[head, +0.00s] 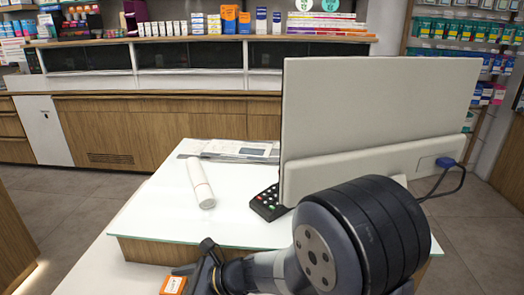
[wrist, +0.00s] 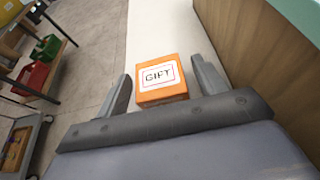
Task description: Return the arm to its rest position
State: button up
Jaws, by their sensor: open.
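My gripper (wrist: 161,72) is open, with its two fingers spread on either side of an orange box (wrist: 163,95) labelled GIFT. Gaps show between the box and both fingers in the wrist view. The box rests on a pale, narrow ledge (wrist: 160,28). In the head view my gripper (head: 192,262) is low in the picture, at the front of the counter, and the orange box (head: 173,286) shows just below it, partly cut off by the frame. My arm reaches in from the lower right and hides part of the counter.
On the white counter top (head: 150,207) are a white tube (head: 200,184), a dark card terminal (head: 268,203), papers (head: 238,148) and a large monitor (head: 375,115) close behind my arm. Shelving with baskets (wrist: 32,77) stands left in the wrist view.

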jog(key=shift+d+r, duration=0.15)
jog(key=shift+r, duration=0.75)
jog(key=shift+f, duration=0.1)
